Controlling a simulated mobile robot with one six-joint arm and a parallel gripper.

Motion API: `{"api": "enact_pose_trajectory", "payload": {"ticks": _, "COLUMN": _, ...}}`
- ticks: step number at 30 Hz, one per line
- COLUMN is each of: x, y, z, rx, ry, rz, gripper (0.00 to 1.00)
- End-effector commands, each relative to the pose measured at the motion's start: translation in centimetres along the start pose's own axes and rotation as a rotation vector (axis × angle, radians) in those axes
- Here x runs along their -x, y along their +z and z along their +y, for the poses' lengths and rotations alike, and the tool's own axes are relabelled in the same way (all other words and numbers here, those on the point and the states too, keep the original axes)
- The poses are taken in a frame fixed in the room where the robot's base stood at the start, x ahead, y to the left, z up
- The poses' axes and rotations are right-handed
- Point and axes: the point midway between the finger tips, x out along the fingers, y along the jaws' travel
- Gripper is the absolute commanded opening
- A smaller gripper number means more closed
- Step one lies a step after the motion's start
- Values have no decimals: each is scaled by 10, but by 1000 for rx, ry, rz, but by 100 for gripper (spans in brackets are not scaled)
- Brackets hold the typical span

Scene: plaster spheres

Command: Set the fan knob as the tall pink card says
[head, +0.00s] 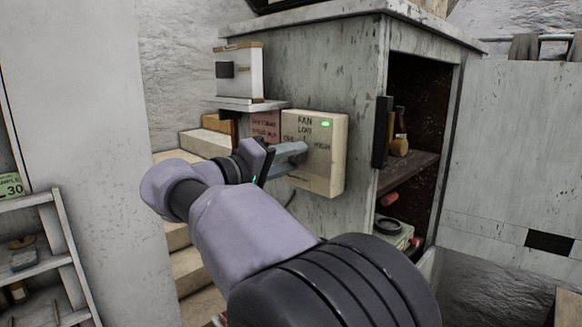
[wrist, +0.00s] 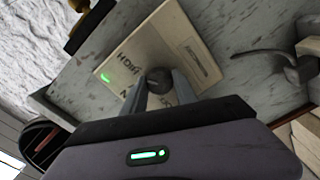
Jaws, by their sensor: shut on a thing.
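The fan control box (head: 326,178) is cream and hangs on the side of the grey cabinet. It reads FAN, LOW and HIGH, with OFF partly hidden, and a green light glows at its top right. The box also shows in the wrist view (wrist: 181,38), tilted. My gripper (head: 301,149) reaches the box face from the left. In the wrist view its fingers are shut on the dark round fan knob (wrist: 158,76); the pointer direction cannot be read. The pink card (head: 265,122) is left of the box, its writing too small to read and its lower part hidden by my arm.
A small shelf (head: 247,103) with a white switch panel (head: 239,75) is above the card. The open cabinet (head: 412,125) at right holds jars and tins.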

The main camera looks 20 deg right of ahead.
Motion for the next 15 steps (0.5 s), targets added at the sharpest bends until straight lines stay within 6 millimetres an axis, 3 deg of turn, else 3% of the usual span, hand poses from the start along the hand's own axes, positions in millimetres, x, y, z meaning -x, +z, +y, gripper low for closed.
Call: {"api": "enact_pose_trajectory", "payload": {"ticks": 15, "x": 0, "y": 0, "z": 0, "rx": -77, "ry": -1, "rz": -1, "gripper": 0}}
